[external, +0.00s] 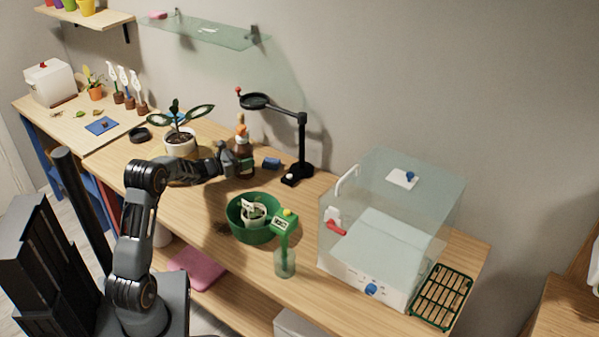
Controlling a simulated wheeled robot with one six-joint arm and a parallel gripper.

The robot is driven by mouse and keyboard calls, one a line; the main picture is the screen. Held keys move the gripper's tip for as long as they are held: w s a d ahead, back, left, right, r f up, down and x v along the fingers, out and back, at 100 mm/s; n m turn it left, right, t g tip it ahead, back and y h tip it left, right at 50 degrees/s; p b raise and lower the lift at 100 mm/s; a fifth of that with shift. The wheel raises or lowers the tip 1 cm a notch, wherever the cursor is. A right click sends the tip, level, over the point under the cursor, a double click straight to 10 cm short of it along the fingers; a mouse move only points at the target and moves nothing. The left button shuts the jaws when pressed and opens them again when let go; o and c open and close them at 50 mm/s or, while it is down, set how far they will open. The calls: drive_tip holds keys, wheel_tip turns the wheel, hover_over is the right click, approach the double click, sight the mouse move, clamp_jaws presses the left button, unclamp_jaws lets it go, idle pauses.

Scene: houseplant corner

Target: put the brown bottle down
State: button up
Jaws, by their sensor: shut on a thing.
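The gripper hides part of the bottle. I cannot tell whether the bottle's base touches the bench or hangs just above it.
A white-potted plant (180,140) stands left of the bottle. A blue block (271,163) and a black magnifier stand (303,150) are close on its right. A green bowl (242,232) sits in front. A clear-lidded box (385,225) fills the right side.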

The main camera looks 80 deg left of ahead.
drive_tip(key=o, duration=1.1)
drive_tip(key=shift+r, duration=0.1)
drive_tip(key=v, duration=1.2)
drive_tip(key=shift+d, duration=0.1)
